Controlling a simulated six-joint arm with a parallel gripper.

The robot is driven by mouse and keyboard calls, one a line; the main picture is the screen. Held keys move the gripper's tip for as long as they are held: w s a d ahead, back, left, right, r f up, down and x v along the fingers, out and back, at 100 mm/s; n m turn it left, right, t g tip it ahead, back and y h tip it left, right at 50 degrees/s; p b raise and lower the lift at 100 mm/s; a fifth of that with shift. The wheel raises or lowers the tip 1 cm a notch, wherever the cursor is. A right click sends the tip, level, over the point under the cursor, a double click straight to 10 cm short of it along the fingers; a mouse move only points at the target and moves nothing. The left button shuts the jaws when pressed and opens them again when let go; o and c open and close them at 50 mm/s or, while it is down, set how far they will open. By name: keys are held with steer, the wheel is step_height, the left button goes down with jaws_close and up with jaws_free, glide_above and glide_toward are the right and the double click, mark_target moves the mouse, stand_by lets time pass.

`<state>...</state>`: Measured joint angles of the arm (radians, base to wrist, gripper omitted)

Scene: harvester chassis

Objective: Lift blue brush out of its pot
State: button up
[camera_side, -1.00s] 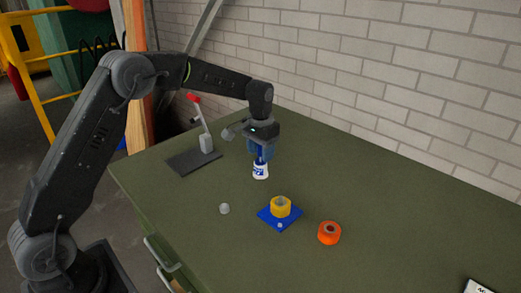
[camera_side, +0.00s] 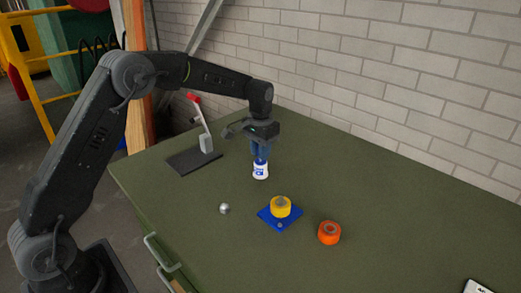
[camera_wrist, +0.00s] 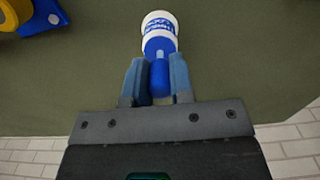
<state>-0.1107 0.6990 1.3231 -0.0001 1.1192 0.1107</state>
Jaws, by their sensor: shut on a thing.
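The blue brush (camera_wrist: 159,78) stands with its handle up in a small white pot with a blue label (camera_side: 260,171). The pot also shows at the top of the wrist view (camera_wrist: 159,22). My gripper (camera_side: 260,152) points down just above the pot. Its two blue-grey fingers are shut on the brush handle, one on each side, as the wrist view (camera_wrist: 157,70) shows. The pot stands on the green table top. The brush's lower end is hidden inside the pot.
A yellow roll (camera_side: 280,207) sits on a blue plate (camera_side: 265,216). An orange roll (camera_side: 329,233) lies to its right. A small grey ball (camera_side: 224,209) lies left of the plate. A dark stand with a red-topped lever (camera_side: 193,162) is behind left. The table's right side is mostly clear.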

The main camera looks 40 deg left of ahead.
jaws_close()
steer(key=shift+r, duration=3.5)
